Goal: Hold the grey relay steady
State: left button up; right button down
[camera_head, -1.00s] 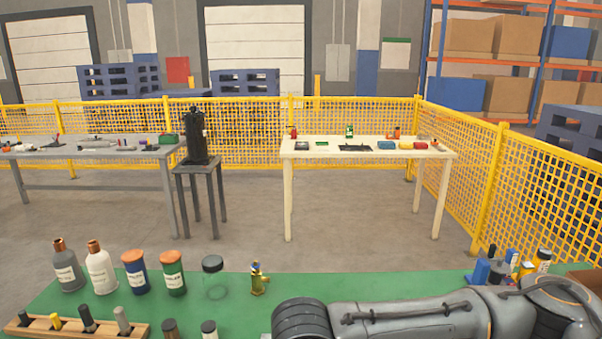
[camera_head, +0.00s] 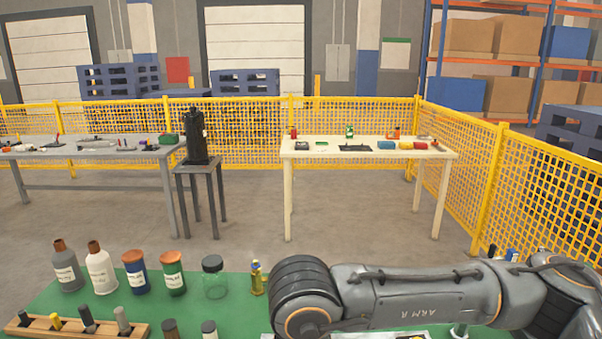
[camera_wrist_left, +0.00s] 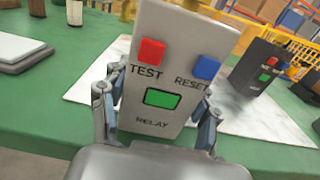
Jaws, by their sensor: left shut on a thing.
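The grey relay (camera_wrist_left: 170,45) stands close in front of my left wrist camera, slightly tilted in the picture. Its face has a red TEST button (camera_wrist_left: 151,51), a blue RESET button (camera_wrist_left: 205,67) and a green window (camera_wrist_left: 161,98). My left gripper (camera_wrist_left: 157,118) is shut on the relay, one finger at each side edge. My left gripper does not show in the head view. My right arm crosses the lower right there, but its gripper is out of sight.
A dark box with similar buttons (camera_wrist_left: 262,72) stands right of the relay on a pale marbled plate (camera_wrist_left: 247,112). The green bench top (camera_head: 110,312) carries several bottles, a clear jar (camera_head: 214,283), a small brass fitting (camera_head: 257,279) and a wooden peg rack (camera_head: 30,328).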

pick_arm(q)
jog(key=o, duration=1.5)
